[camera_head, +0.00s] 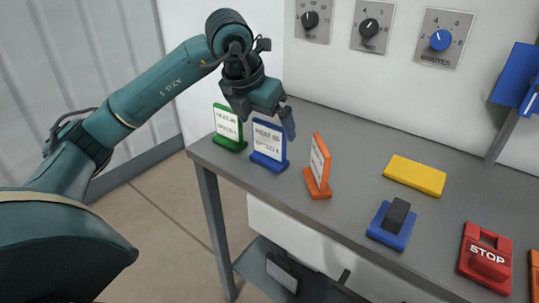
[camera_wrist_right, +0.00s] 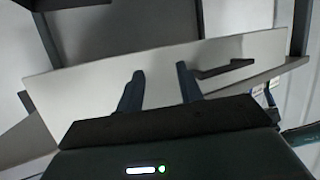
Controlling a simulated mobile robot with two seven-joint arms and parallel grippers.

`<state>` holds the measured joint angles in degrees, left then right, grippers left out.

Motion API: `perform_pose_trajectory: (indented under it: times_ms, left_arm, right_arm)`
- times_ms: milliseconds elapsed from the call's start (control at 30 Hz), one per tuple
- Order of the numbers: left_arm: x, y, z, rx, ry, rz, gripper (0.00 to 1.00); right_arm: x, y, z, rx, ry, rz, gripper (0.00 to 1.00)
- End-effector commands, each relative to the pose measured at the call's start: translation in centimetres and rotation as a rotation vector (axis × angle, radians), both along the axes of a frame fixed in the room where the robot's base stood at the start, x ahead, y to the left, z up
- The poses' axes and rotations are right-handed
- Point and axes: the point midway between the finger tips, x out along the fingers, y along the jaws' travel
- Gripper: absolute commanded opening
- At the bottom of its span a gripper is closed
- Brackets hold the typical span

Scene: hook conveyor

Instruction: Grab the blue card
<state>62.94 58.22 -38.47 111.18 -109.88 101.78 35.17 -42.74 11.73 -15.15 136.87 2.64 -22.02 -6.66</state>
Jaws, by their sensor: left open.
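The blue card (camera_head: 268,145) stands upright in a blue base on the grey table, between a green card (camera_head: 229,127) on its left and an orange card (camera_head: 319,166) on its right. My left gripper (camera_head: 284,122) is open just above and beside the blue card's upper right edge. Whether a finger touches the card cannot be told. My right gripper shows only in the right wrist view (camera_wrist_right: 160,88); its two fingers are apart with nothing between them, facing a pale panel.
On the grey table (camera_head: 350,140) are a yellow block (camera_head: 415,175), a blue switch (camera_head: 391,223) and a red stop button (camera_head: 486,258). Knob dials (camera_head: 440,40) are on the white wall. A blue bracket (camera_head: 516,78) stands at the right.

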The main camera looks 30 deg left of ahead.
Motion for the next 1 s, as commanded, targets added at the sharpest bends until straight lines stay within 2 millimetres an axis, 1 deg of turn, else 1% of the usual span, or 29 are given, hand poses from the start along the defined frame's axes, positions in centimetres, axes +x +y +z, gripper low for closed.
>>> perform_pose_trajectory:
  times_ms: [167,267,400,500,733,1000]
  left_arm:
    - [0.3,-0.1,-1.0,-0.001,0.002,-0.002,1.00]
    - [0.5,-0.3,-2.2,0.000,0.003,-0.001,1.00]
    - [1.2,-0.6,-4.3,-0.002,0.003,0.000,1.00]
    - [1.7,-0.6,-5.2,-0.002,0.002,-0.002,1.00]
    - [1.8,-0.6,-5.3,-0.001,0.000,-0.002,1.00]
    - [1.8,-0.6,-5.3,-0.001,0.000,-0.002,0.78]
  right_arm:
    - [0.0,0.1,-0.3,-0.005,0.000,0.003,0.36]
    - [0.0,0.2,-0.7,-0.009,0.001,0.007,0.36]
    - [0.0,0.4,-1.4,-0.022,0.005,0.017,0.36]
    - [0.0,0.5,-1.6,-0.029,0.010,0.021,0.36]
    - [0.4,0.5,-1.3,-0.035,-0.003,0.026,0.36]
    - [0.4,0.5,-1.3,-0.037,-0.005,0.029,0.36]
